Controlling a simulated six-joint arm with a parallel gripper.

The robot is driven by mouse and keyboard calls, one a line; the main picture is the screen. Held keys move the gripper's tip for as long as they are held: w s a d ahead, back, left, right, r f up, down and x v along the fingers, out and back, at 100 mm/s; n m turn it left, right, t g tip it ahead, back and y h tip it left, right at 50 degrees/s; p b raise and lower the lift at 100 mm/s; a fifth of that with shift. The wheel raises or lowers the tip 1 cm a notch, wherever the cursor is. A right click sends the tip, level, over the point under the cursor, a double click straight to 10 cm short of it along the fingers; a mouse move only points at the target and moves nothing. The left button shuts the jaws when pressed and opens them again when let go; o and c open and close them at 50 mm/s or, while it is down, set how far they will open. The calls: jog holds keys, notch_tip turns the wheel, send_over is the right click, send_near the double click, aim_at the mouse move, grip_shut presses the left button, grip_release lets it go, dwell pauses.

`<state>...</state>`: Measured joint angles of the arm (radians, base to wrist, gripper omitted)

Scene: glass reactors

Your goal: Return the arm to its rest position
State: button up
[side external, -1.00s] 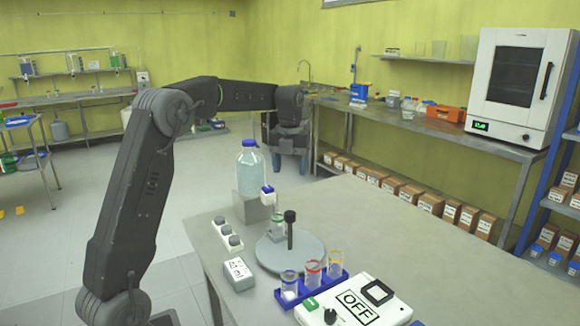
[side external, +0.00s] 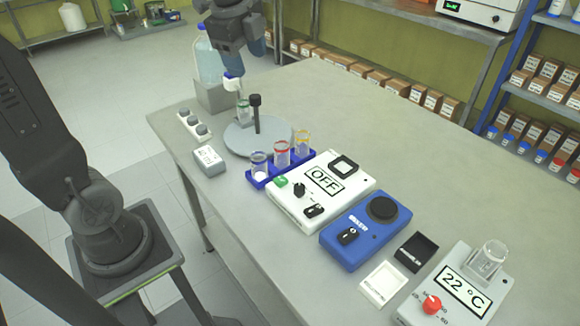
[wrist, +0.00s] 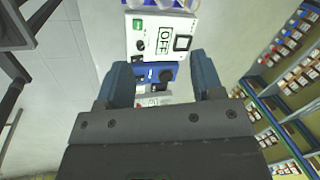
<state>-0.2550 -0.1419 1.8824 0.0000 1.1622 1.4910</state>
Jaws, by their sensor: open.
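My gripper (side external: 240,58) is at the far end of the grey bench in the side view, pointing down, in front of or beside the clear bottle (side external: 208,62). I cannot tell its exact gap to the bottle. In the wrist view my gripper (wrist: 162,75) shows two blue-grey fingers well apart with nothing held between them. Past them, farther off, lie the white box marked OFF (wrist: 163,36) and a blue device (wrist: 145,73).
The bench's right side is clear.

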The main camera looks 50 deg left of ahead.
jog(key=s+d+f+n+t, duration=0.1)
jog(key=s+d+f+n, duration=0.1)
jog(key=s+d+n, duration=0.2)
jog(key=s+d+f+n+t, duration=0.1)
jog(key=s+d+f+n, duration=0.2)
jog(key=s+n, duration=0.7)
jog(key=shift+d+f+t+h, duration=0.25)
jog(key=shift+d+t+h, duration=0.15)
jog(key=shift+d, duration=0.55)
jog(key=shift+c, duration=0.2)
